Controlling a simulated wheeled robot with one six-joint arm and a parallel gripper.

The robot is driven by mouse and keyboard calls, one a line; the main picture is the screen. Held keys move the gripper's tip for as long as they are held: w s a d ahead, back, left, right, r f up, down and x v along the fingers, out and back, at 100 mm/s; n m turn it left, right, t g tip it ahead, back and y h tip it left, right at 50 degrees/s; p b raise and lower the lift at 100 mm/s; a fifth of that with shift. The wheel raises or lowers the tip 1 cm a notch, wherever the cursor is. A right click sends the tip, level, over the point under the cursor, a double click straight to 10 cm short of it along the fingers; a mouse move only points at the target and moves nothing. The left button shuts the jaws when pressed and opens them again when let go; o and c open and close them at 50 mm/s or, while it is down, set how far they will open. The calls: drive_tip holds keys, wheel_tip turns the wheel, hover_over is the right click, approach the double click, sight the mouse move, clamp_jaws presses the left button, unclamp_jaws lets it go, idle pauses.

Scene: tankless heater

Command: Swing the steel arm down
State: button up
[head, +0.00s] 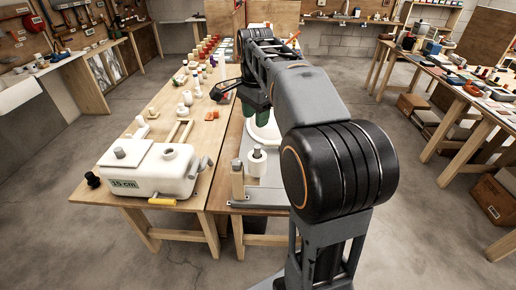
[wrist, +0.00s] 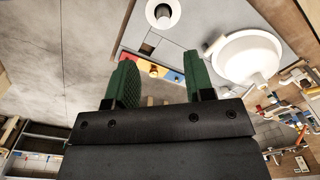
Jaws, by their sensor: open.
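My gripper shows in the wrist view (wrist: 162,78) with two green fingers spread wide apart and nothing between them. In the head view it is mostly hidden behind my own arm, above the right part of the workbench. I cannot single out the steel arm for certain. A grey metal upright on a flat grey base (head: 238,182) stands at the near edge of the bench, beside a white cylinder (head: 257,162). The white cylinder also shows in the wrist view (wrist: 162,12), beyond the fingertips and apart from them.
A white round basin (wrist: 246,56) lies right of my fingers in the wrist view. Blue, yellow and red blocks (wrist: 177,76) show beyond the fingers. A white tank (head: 150,170) and many small fittings fill the left bench (head: 170,127). Concrete floor (head: 410,210) is open at right.

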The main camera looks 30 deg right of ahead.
sight(257, 147)
drive_tip(key=shift+m, duration=0.7)
drive_tip(key=f, duration=0.9)
drive_tip(key=d+f, duration=0.1)
drive_tip(key=f, duration=0.3)
drive_tip(key=shift+w+f+b, duration=0.15)
drive_tip(key=shift+w+b, duration=0.15)
drive_tip(key=shift+w, duration=0.1)
clamp_jaws()
